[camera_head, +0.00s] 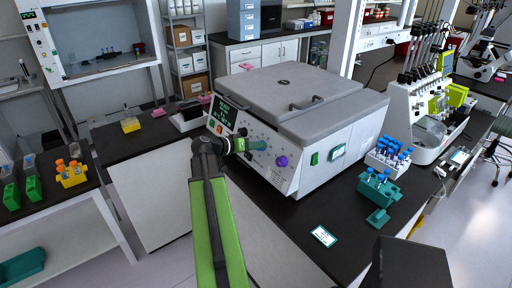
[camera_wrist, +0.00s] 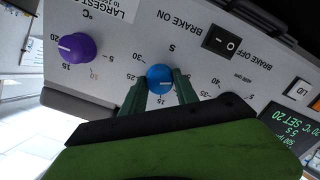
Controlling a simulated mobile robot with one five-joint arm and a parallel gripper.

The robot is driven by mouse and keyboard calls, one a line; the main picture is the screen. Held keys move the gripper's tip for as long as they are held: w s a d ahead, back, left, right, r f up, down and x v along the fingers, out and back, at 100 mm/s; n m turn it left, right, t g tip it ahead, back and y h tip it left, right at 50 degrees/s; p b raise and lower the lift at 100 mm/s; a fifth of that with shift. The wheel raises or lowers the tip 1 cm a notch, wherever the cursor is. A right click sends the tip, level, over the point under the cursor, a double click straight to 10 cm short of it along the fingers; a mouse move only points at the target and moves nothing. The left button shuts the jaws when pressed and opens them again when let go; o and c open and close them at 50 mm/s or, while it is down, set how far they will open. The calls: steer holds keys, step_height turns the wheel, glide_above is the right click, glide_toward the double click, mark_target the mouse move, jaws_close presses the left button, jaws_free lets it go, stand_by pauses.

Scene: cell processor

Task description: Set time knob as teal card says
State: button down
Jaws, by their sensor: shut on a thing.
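The blue time knob (camera_wrist: 160,77), marked S, is on the cell processor's front panel. It shows in the wrist view with several numbers around it, upside down there. A short pale mark shows on its face; I cannot tell which number it points to. My gripper (camera_wrist: 160,88) is shut on this knob, one green finger on each side. In the head view my gripper (camera_head: 258,146) is against the panel and hides the knob. The teal-edged card (camera_head: 324,236) lies on the black bench in front of the machine; its writing is too small to read.
The purple °C knob (camera_wrist: 77,47) is beside the blue knob, with the brake switch (camera_wrist: 221,41) on the other side. A lit green display (camera_wrist: 284,130) is further along. A teal tube rack (camera_head: 378,190) stands on the bench near the card.

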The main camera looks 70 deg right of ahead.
steer(key=c, duration=0.9)
jaws_free()
steer(key=shift+c, duration=0.2)
steer(key=p+v, duration=0.6)
steer(key=v, duration=1.1)
steer(key=shift+w, duration=0.2)
steer(key=shift+a, duration=0.15)
